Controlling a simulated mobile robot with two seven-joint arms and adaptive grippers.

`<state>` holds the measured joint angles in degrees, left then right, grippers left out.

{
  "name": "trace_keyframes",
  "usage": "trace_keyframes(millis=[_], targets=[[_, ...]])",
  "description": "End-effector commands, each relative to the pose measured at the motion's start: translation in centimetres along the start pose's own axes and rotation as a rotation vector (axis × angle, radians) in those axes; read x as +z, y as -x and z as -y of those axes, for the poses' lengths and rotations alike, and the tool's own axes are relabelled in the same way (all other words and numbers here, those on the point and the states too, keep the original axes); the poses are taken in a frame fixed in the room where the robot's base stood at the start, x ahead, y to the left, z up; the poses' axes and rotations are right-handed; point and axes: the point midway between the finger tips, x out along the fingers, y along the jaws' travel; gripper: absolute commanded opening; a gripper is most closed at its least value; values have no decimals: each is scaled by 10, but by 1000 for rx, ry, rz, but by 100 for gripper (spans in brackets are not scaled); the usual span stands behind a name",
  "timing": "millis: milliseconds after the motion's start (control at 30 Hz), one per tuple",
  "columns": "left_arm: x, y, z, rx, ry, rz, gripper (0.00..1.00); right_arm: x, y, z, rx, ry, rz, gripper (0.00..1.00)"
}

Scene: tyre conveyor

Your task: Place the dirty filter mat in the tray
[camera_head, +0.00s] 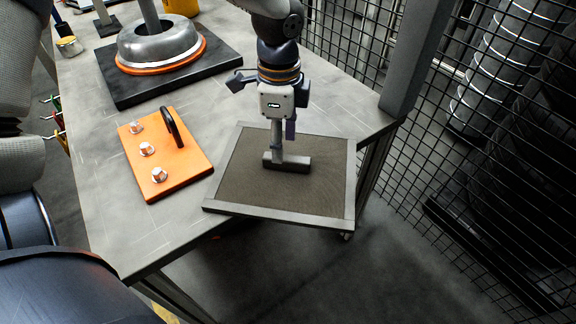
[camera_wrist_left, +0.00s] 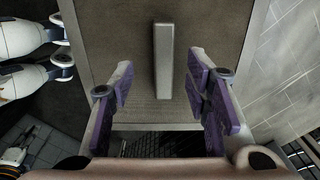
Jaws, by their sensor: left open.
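The filter mat (camera_head: 240,180) is a flat brown mesh panel in a grey frame, overhanging the table's front right corner. A grey bar handle (camera_head: 287,162) stands at its middle. In the left wrist view the mat (camera_wrist_left: 110,70) fills the upper middle, with the handle (camera_wrist_left: 163,60) running lengthwise. My left gripper (camera_head: 282,126) is over the mat at the handle. In the left wrist view the gripper (camera_wrist_left: 160,80) is open, its purple-padded fingers on either side of the bar with gaps. I cannot make out a tray. My right gripper is not in view.
An orange plate (camera_head: 190,166) with bolts and a black handle lies left of the mat. A metal hub (camera_head: 158,42) on a dark slab (camera_head: 125,92) stands behind it. A grey post (camera_head: 412,60) and wire fence (camera_head: 500,150) bound the right side. Bare table (camera_head: 110,230) shows at front left.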

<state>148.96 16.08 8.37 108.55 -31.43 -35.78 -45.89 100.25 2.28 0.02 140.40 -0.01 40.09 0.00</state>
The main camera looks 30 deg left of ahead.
Motion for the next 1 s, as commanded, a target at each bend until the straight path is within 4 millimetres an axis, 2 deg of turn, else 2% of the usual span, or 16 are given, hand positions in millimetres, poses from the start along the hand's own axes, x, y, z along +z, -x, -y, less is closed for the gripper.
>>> trace_keyframes(millis=[300, 567, 767, 1000], targets=[[-9, -52, 4, 1, 0, 0, 43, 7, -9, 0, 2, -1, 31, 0], [-10, -56, 5, -5, 1, -3, 43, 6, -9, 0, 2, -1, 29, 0], [-10, -55, 5, -5, 2, -4, 0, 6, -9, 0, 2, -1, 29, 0], [-10, -55, 5, -5, 2, -4, 0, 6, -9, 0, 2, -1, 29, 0]])
